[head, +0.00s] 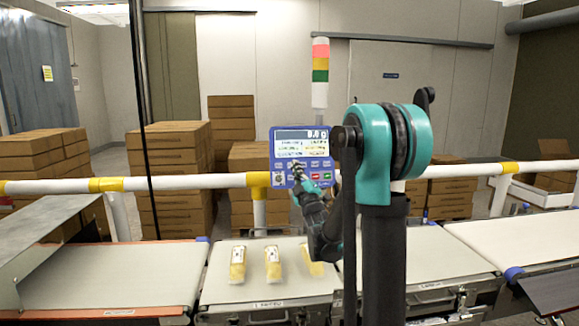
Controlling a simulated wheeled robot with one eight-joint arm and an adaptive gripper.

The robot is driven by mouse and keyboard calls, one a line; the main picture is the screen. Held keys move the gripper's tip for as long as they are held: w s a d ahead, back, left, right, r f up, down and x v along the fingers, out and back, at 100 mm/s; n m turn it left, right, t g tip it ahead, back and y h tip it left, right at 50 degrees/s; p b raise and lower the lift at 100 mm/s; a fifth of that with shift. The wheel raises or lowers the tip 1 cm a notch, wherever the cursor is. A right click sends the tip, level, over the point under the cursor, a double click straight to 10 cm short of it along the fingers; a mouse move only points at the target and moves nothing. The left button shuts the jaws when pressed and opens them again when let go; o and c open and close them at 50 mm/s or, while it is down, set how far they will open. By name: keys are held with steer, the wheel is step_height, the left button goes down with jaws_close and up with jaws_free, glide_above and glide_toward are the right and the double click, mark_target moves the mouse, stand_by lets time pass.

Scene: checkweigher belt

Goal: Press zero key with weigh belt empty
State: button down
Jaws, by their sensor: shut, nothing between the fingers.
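The blue indicator panel (301,133) stands behind the rail, with a lit screen (302,144) above rows of small keys. The top reading ends in "g"; its digits are too blurred to be sure of. My gripper (297,170) is shut and empty in front of the key area, covering some keys. I cannot tell whether it touches one. A red key and a green key show to its right. Three yellow-and-white packs (237,264) lie on the middle belt (213,291). The belt (445,255) to its right looks bare where visible; my arm hides part of it. The belt labels are unreadable.
A white and yellow rail (190,183) runs behind the belts. A left belt (110,278) with a metal guard and a right belt (525,238) look empty. A red, amber and green light tower (320,73) rises behind the panel. Cartons (170,165) are stacked beyond.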

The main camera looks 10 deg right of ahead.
steer(key=shift+w, duration=0.15)
steer(key=w+f, duration=0.2)
steer(key=w, duration=0.6)
steer(key=shift+f, duration=0.2)
steer(key=shift+w, duration=0.25)
stand_by(1.2)
steer(key=shift+w+f, duration=0.1)
steer(key=shift+w, duration=0.15)
steer(key=shift+w+f, duration=0.1)
steer(key=shift+w, duration=0.3)
stand_by(0.7)
steer(key=shift+s, duration=0.2)
steer(key=shift+s+r, duration=0.2)
steer(key=shift+s, duration=0.45)
